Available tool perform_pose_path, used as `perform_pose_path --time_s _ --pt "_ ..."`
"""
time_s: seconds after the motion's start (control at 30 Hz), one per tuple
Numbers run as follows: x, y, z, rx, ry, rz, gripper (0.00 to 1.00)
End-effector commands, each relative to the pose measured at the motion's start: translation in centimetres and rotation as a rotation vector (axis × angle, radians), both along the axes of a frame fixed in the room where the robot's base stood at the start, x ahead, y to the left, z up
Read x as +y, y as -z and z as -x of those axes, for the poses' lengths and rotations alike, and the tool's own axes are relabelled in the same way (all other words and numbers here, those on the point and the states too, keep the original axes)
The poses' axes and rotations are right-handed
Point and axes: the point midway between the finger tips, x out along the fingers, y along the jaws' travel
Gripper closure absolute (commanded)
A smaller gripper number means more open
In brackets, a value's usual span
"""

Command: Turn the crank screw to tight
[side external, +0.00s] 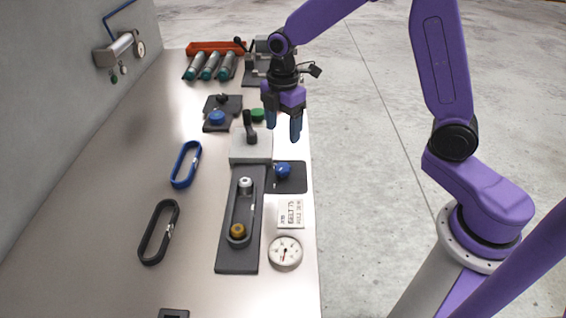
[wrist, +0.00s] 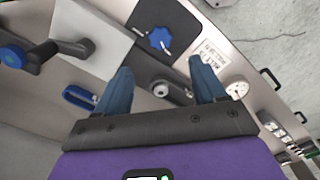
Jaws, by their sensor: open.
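The crank (side external: 251,136) is black with an upright handle and sits on a pale grey block (side external: 238,152). In the wrist view my gripper (wrist: 160,75) has both blue fingers spread with nothing held. Any tightness mark on the crank cannot be made out.
A blue star knob (side external: 283,171) on a black pad lies beside the block. A dark plate (side external: 226,262) carries two pulleys and a belt. A dial gauge (side external: 285,252) and loose blue (side external: 179,183) and black (side external: 144,246) belts lie nearby. The left of the bench is mostly clear.

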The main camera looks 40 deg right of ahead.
Motion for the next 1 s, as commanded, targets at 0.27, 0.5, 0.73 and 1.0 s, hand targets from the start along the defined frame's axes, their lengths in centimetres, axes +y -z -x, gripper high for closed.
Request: perform_pose_path --time_s 0.27,0.5,0.73,1.0 --pt "-0.1 5.4 0.1 0.005 0.001 0.002 0.3" --pt "-0.1 9.5 0.2 0.005 0.001 0.001 0.3" --pt "0.0 11.6 0.0 0.001 0.002 0.0 0.3" --pt "0.0 12.0 0.0 -0.001 0.001 0.0 0.3"
